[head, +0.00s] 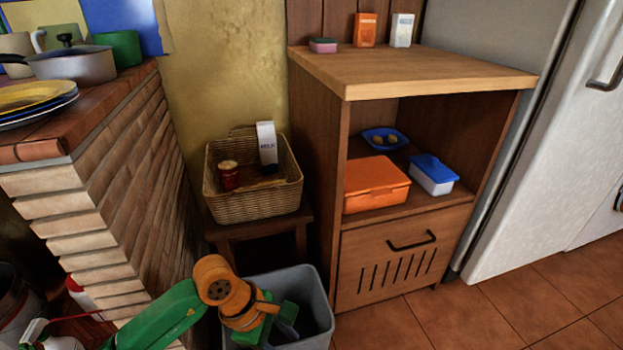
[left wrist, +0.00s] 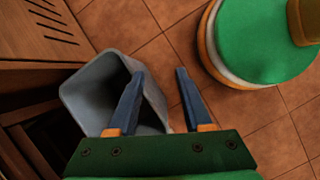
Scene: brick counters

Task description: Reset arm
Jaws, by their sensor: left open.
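My left arm comes in from the lower left in the head view, green with orange joints. Its left gripper (head: 286,322) is low, over the grey bin (head: 318,285), partly covering the bin's opening. In the left wrist view the two dark blue fingers (left wrist: 160,75) are spread apart with nothing between them. There the grey bin (left wrist: 82,98) shows behind and left of the fingers, with tiled floor beyond the gap. My right gripper is in neither view.
A brick counter (head: 125,190) with dishes stands at the left. A wicker basket (head: 250,200) holds a milk carton and a jar on a stool. A wooden cabinet (head: 318,170) and a fridge (head: 560,140) stand right. Tiled floor (head: 510,310) is clear at lower right.

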